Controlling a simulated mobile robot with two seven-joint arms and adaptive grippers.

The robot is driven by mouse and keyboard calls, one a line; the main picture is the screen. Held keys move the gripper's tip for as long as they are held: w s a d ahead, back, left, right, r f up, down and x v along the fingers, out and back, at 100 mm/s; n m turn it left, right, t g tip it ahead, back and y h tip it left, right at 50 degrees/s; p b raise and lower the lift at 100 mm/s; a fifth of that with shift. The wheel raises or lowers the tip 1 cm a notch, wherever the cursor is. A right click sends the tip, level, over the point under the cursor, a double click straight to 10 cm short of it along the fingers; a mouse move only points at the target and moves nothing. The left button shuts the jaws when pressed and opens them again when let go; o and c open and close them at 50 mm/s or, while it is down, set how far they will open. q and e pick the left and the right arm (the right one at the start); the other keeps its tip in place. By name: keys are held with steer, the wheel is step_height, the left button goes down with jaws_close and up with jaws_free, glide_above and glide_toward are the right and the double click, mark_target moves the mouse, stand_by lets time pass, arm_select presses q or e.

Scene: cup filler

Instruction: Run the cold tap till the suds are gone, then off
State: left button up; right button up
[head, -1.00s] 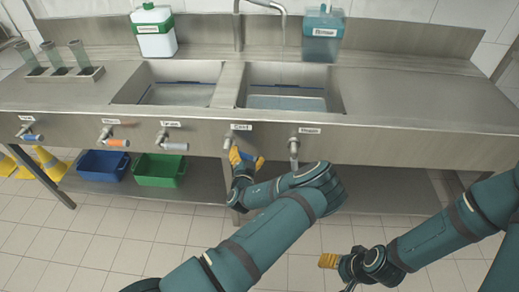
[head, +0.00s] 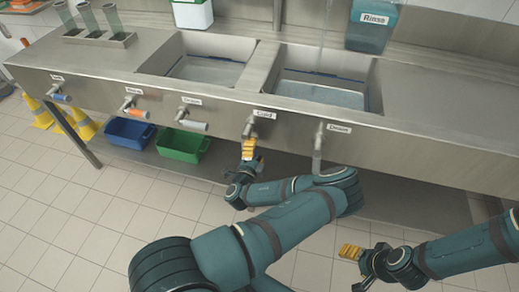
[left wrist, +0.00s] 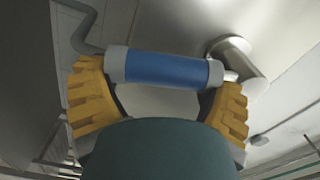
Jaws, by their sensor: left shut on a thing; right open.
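My left gripper (head: 248,149) is at the tap labelled Cold (head: 249,127) on the counter front. In the left wrist view its yellow fingers are shut on the tap's blue handle (left wrist: 165,68), which lies across between them. The right sink (head: 318,93) holds pale bluish liquid; I cannot tell whether suds float on it. A faint thin vertical streak, like running water, shows above this sink. The spout's end is out of view. My right gripper (head: 350,251) is open and empty, low over the floor at the right.
The Drain lever (head: 317,148) hangs down just right of the Cold tap. More taps line the counter front to the left. A blue tub (head: 129,132) and a green tub (head: 183,145) stand on the lower shelf. A Rinse container (head: 373,28) stands behind the right sink.

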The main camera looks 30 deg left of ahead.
arm_select(q)
steer(key=shift+s+a+f+m, duration=0.1)
steer(key=shift+s+a+m, duration=0.05)
steer(key=shift+a+m, duration=0.4)
steer(key=o, duration=1.1)
steer(key=v, duration=1.2)
steer(key=shift+d, duration=0.1)
